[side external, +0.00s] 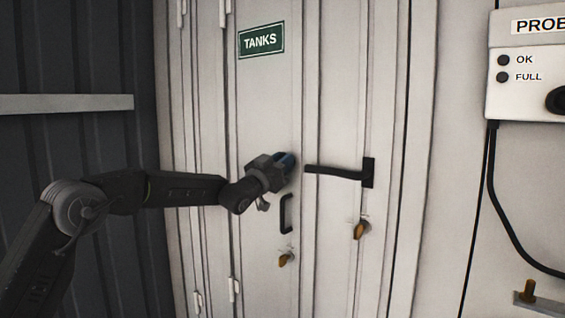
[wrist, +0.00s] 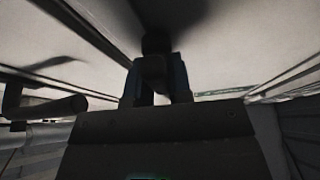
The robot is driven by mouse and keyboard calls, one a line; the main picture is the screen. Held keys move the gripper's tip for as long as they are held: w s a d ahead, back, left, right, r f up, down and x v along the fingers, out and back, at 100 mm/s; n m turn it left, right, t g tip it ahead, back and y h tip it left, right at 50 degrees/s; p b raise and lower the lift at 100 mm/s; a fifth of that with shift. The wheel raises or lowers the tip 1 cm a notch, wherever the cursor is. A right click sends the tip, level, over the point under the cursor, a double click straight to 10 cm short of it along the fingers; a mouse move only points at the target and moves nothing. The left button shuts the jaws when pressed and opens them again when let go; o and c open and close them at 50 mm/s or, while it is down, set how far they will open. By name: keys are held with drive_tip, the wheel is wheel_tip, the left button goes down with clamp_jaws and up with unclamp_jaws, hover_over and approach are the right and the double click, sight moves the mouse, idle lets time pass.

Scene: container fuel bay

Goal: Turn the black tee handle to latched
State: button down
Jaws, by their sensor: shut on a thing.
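My gripper (side external: 286,163) is at the pale door under the green TANKS sign, its blue-grey fingers close to the panel. In the wrist view the gripper (wrist: 155,88) is shut on a dark block-like grip, which I take for the black tee handle (wrist: 153,67). A rounded dark part shows behind the grip against the door. In the side view my gripper hides the tee handle, so its angle and whether it is latched cannot be told.
A black lever handle (side external: 335,172) extends left from its plate, close right of my gripper. A black pull handle (side external: 286,213) is just below. Brass-coloured latches (side external: 361,230) (side external: 286,259) sit lower. A grey rail (side external: 66,104) runs along the dark left wall. A white PROBE box (side external: 525,95) hangs at right.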

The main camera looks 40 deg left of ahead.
drive_tip(key=m+h, duration=0.1)
drive_tip(key=m, duration=0.2)
drive_tip(key=m+h, duration=0.2)
drive_tip(key=m, duration=0.1)
drive_tip(key=shift+d+g, duration=0.1)
drive_tip(key=shift+g, duration=0.3)
drive_tip(key=m+g+h, duration=0.1)
drive_tip(key=m, duration=0.2)
drive_tip(key=m+h, duration=0.1)
drive_tip(key=m, duration=0.2)
drive_tip(key=shift+g, duration=0.4)
drive_tip(key=m+g, duration=0.1)
drive_tip(key=m, duration=0.1)
drive_tip(key=m+h, duration=0.1)
drive_tip(key=m, duration=0.2)
drive_tip(key=shift+d+f+g, duration=0.15)
drive_tip(key=shift+g, duration=0.25)
drive_tip(key=shift+f+m+g, duration=0.1)
drive_tip(key=shift+m+g, duration=0.5)
drive_tip(key=shift+m, duration=1.4)
drive_tip(key=c, duration=1)
unclamp_jaws()
drive_tip(key=shift+c, duration=0.2)
